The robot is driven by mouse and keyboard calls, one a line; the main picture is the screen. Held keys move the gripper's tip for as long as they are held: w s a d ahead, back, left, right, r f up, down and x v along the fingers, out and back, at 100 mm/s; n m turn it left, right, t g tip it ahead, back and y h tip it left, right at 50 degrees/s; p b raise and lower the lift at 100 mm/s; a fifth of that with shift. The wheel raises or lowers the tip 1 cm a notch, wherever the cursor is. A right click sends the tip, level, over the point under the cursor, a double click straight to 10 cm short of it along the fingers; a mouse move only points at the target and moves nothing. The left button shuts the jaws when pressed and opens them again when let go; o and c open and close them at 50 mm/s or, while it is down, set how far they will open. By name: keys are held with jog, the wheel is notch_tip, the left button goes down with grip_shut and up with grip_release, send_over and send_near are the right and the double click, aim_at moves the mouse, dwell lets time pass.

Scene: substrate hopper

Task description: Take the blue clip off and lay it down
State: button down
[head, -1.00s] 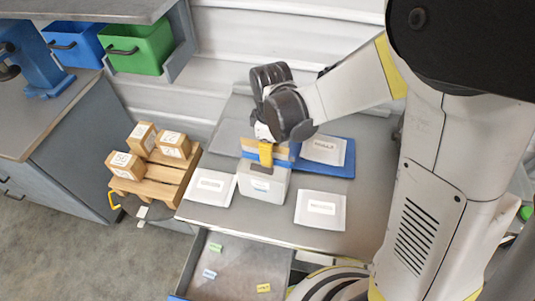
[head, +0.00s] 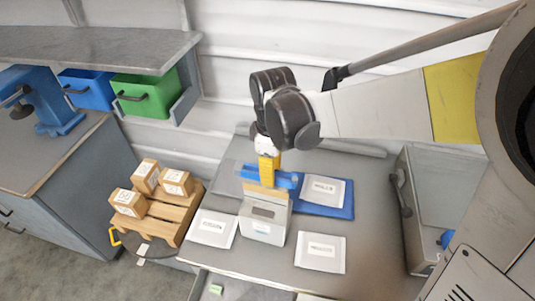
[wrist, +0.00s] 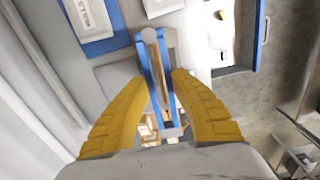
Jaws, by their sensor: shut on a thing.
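The blue clip (head: 284,180) is a long bar across the top of a tan upright piece (head: 268,199), above the grey-white box (head: 262,228) on the bench. In the wrist view the clip (wrist: 152,62) shows two blue sides with a tan strip between them. My gripper (head: 268,168) comes down from above, with its yellow fingers shut on the clip near its middle. The fingers also show in the wrist view (wrist: 160,78), one on each side. I cannot tell whether the clip still grips the tan piece.
White labelled packets lie left (head: 213,228) and right (head: 320,253) of the box; another lies on a blue mat (head: 345,209) behind. Wooden blocks on a pallet (head: 165,217) stand at the left. The bench's right part (head: 375,235) is clear.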

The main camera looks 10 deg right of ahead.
jog(key=shift+r+p, duration=1.8)
jog(key=shift+r, duration=0.85)
